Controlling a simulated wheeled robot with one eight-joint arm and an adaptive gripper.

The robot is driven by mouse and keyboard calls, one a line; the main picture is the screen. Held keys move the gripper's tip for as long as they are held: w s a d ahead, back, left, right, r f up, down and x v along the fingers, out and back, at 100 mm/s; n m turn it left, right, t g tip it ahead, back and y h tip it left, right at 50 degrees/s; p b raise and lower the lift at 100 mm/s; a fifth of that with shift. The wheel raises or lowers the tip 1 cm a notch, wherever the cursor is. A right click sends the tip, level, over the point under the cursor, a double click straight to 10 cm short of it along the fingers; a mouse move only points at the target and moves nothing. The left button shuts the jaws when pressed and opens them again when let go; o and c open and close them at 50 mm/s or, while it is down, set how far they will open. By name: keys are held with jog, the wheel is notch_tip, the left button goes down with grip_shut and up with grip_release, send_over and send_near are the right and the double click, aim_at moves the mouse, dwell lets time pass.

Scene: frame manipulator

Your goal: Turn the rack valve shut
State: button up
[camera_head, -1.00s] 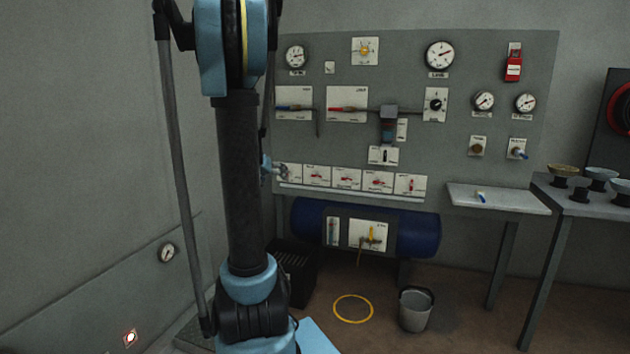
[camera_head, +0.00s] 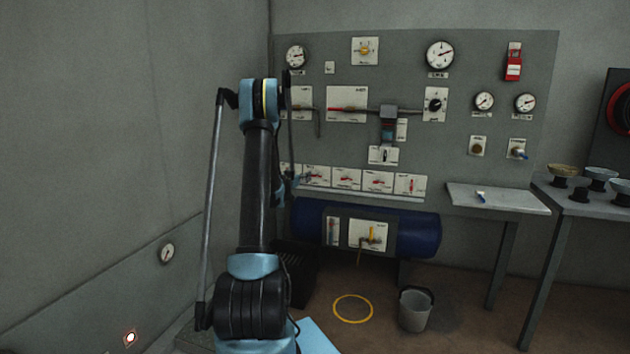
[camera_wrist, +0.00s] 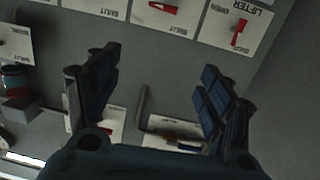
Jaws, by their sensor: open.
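I cannot read which valve is labelled rack. In the head view a row of white valve plates with red handles (camera_head: 347,178) runs along the lower panel. The right-end plate's handle (camera_head: 411,185) stands upright; several others lie nearly level. My arm hides part of the row's left end. In the wrist view, which is upside down, a plate reading LIFTER (camera_wrist: 262,22) has an upright red handle, and the plate beside it (camera_wrist: 180,27) has a slanted red handle. My gripper (camera_wrist: 158,66) is open and empty, its fingers apart in front of bare panel.
Above the row are a red-handled valve plate (camera_head: 347,116) and a blue-handled one, partly covered by my arm; the blue handle shows in the wrist view (camera_wrist: 178,145). A blue tank (camera_head: 418,236) is below. A bucket (camera_head: 415,312) and yellow ring (camera_head: 353,319) are on the floor.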

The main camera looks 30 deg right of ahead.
jog(key=t, duration=0.1)
send_near(316, 176)
jog(key=x, duration=1)
jog(key=shift+w+d+f, duration=0.2)
jog(key=shift+w+d, duration=0.05)
jog(key=shift+w, duration=0.1)
jog(key=c, duration=1.1)
